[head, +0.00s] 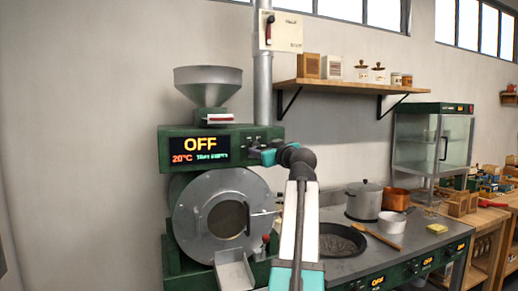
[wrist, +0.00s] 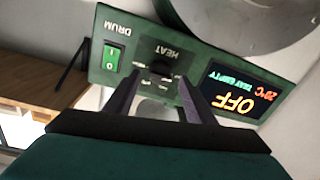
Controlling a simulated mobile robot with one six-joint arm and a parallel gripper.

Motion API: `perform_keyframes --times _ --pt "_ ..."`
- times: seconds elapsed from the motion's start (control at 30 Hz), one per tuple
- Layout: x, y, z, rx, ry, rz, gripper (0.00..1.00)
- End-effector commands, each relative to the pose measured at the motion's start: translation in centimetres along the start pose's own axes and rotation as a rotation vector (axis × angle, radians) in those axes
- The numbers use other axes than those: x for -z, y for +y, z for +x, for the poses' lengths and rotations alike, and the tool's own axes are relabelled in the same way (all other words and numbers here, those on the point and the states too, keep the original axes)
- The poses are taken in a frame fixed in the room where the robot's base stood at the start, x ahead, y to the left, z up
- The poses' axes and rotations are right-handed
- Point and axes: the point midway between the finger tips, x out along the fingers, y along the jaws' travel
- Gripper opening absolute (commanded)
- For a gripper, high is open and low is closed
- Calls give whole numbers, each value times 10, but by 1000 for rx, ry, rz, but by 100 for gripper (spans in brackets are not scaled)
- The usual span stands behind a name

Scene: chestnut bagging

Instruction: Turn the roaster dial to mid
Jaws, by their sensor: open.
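The green roaster (head: 180,150) stands left of centre in the head view, and its display (head: 200,149) reads OFF and 20°C. In the wrist view, the display (wrist: 235,92) appears upside down and also says tray empty. The small black dial (wrist: 161,69), under the label HEAT, sits on the panel with its setting marks too small to read. My gripper (head: 256,154) is at the right side of the roaster's panel. In the wrist view, my gripper (wrist: 160,84) is open, with its fingers on either side of the dial; contact cannot be told.
A green DRUM switch (wrist: 113,57) is beside the dial. The hopper (head: 208,88) tops the roaster, and the round drum door (head: 225,215) is below the panel. A wall shelf (head: 345,84) is to the right.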

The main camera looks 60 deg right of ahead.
Motion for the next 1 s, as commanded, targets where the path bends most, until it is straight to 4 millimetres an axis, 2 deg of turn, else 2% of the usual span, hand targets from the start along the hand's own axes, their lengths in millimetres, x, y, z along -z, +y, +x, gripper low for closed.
perform_keyframes --times 0.1,0.3,0.67,0.9,1.0 --pt "1 1 16 2 0 0 50" --pt "1 0 28 1 0 0 50" --pt "0 0 31 0 0 -1 50" --pt "0 0 30 0 1 -1 11" --pt "0 0 30 0 1 0 10"
